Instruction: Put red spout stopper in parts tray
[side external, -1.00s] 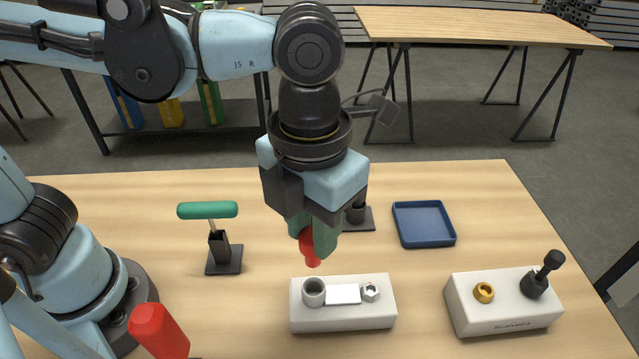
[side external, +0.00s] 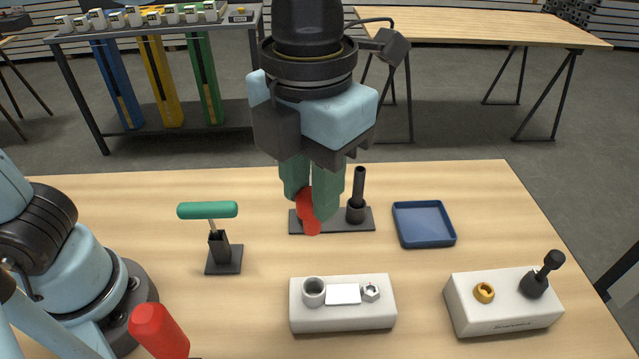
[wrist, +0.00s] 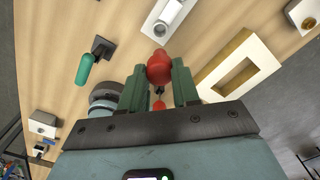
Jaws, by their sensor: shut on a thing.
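My gripper (side external: 314,200) has its two green fingers shut on the red spout stopper (side external: 311,222). The stopper hangs between the fingertips with its lower end pointing down, in the air above and behind the white block. The fingers hide part of it. In the wrist view the stopper (wrist: 160,68) shows between the fingertips of my gripper (wrist: 158,85). The parts tray, which I take to be the shallow blue tray (side external: 424,224), lies on the table to the right of my gripper and looks empty.
A white block (side external: 342,318) with a grey spout ring (side external: 313,291) stands below. A green T-handle (side external: 207,210) stands left. Another white block (side external: 503,308) is right; a red-topped object (side external: 158,330) is front left.

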